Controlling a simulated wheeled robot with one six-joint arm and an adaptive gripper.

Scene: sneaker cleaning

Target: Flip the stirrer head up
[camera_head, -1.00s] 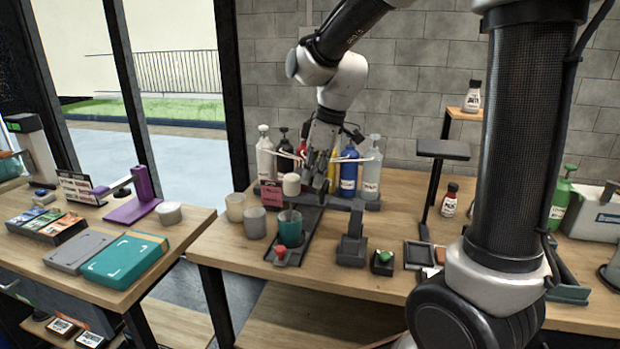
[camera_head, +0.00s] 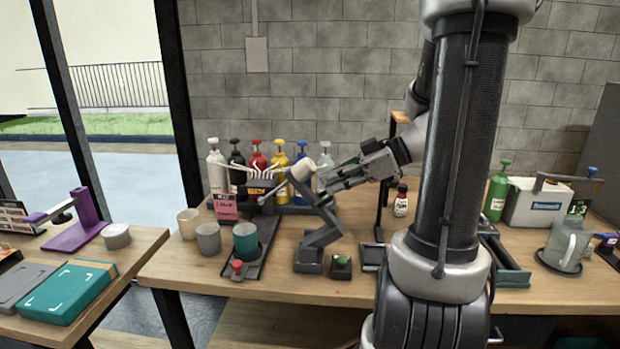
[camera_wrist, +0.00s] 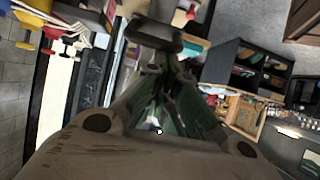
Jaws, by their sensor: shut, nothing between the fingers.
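The stirrer head (camera_head: 303,167) is a pale rounded piece at the top of a slanted dark arm, raised above and to the right of the teal cup (camera_head: 245,238). Thin pale prongs (camera_head: 262,180) extend left of the head, clear of the cup. The cup stands on a dark base plate (camera_head: 258,262) with a red knob. My gripper (camera_head: 322,183) is shut and empty, just right of the head; I cannot tell if they touch. Its closed fingers fill the middle of the wrist view (camera_wrist: 165,100), where pale prongs also show at the upper left.
Several pump bottles (camera_head: 260,158) stand behind the stirrer. A grey cup (camera_head: 208,238) and a cream cup (camera_head: 188,223) stand left of it. A grey stand (camera_head: 309,252) and green button box (camera_head: 341,267) are to the right. The front left tabletop is clear.

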